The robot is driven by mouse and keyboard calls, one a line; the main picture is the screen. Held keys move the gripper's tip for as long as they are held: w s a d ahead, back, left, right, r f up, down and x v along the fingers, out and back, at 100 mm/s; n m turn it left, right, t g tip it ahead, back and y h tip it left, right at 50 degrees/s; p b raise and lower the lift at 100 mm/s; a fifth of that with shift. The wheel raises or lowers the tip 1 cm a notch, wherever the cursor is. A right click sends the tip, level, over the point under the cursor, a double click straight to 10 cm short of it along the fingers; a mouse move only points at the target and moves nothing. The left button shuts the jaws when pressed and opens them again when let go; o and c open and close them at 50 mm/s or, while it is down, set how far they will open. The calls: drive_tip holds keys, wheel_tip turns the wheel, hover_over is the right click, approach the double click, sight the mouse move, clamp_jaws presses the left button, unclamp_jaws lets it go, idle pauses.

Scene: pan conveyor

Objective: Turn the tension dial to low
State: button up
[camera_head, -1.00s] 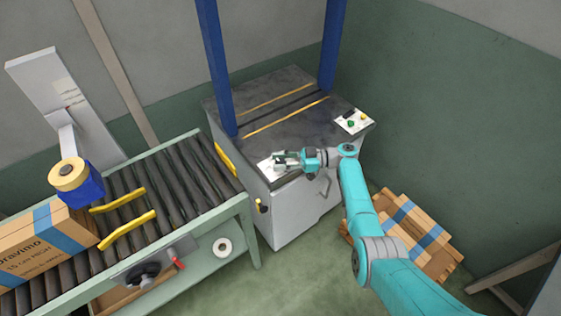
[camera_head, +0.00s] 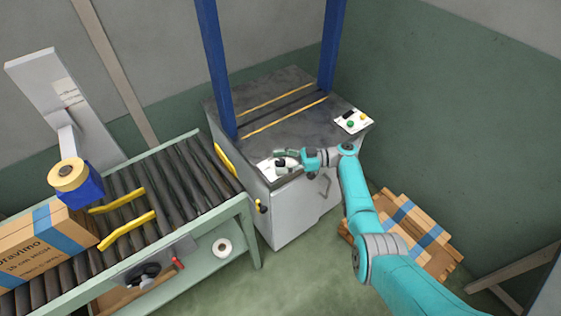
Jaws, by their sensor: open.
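The strapping machine (camera_head: 290,215) has a dark top with two yellow-edged slots. On its front left corner is a white plate (camera_head: 267,172). A small dark knob, seemingly the tension dial (camera_head: 281,163), shows on this plate; its setting is too small to read. My gripper (camera_head: 282,158) is open at the dial, reaching in from the right. Its fingers partly hide the dial and plate. I cannot tell whether they touch the dial.
A white button panel (camera_head: 352,121) with green and yellow buttons sits at the machine's right corner. Two blue posts (camera_head: 216,65) rise from the top. A roller conveyor (camera_head: 165,190) with a carton (camera_head: 40,245) stands left. A pallet with boxes (camera_head: 415,232) lies right.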

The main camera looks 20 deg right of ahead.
drive_tip(key=s+d, duration=0.2)
drive_tip(key=d, duration=0.9)
drive_tip(key=shift+s+d, duration=0.2)
drive_tip(key=shift+d, duration=0.15)
